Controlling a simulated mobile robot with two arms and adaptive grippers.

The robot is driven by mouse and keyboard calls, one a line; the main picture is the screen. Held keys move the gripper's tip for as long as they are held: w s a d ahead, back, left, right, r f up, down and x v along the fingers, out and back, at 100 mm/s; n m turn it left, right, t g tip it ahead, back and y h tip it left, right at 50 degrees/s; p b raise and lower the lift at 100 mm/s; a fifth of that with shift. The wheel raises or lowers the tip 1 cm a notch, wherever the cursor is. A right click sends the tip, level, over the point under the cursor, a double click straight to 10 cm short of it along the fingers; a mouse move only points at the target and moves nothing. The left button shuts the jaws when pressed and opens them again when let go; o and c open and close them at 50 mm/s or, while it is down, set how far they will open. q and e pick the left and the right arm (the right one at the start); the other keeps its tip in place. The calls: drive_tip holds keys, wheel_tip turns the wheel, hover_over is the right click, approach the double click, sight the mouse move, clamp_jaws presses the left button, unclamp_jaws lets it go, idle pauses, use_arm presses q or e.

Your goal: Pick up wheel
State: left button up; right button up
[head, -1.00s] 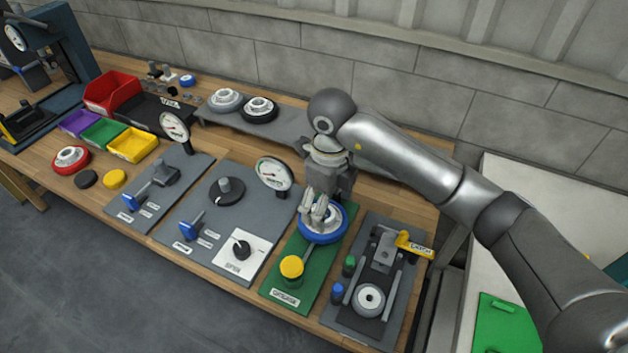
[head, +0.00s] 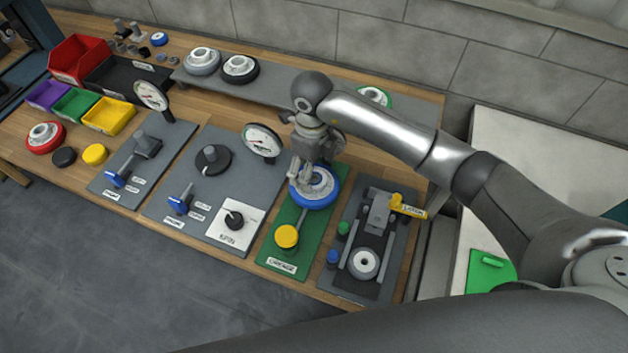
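A blue-rimmed wheel (head: 322,197) with a pale hub lies on the green board at the right part of the bench. My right gripper (head: 302,178) is over its upper left side, close to the hub. The fingers overlap the wheel, and I cannot tell whether they touch it or are closed. Other wheels are a red one (head: 44,146) at the left, and a grey one (head: 202,60) and a black one (head: 240,69) on the rear shelf. A green-rimmed wheel (head: 376,94) shows partly behind my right arm. My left gripper is out of view.
A yellow knob (head: 286,237) is in front of the blue wheel. A fixture with a yellow lever (head: 405,206) stands to the right. A dial gauge (head: 262,142) stands to the left. Coloured bins (head: 108,117) are at the far left. A block wall is behind the bench.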

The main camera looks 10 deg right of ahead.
sight(313, 181)
wheel_tip(313, 181, down, 2)
drive_tip(key=shift+s+f+p, duration=0.1)
drive_tip(key=shift+f+p, duration=0.05)
drive_tip(key=shift+p, duration=0.2)
drive_tip(key=shift+f, duration=0.5)
drive_tip(key=c, duration=1.5)
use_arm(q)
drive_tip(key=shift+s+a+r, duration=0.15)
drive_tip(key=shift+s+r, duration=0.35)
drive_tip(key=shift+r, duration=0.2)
use_arm(e)
drive_tip(key=shift+c, duration=0.2)
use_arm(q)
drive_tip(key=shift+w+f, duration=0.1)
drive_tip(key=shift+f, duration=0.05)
use_arm(e)
drive_tip(key=shift+r, duration=0.2)
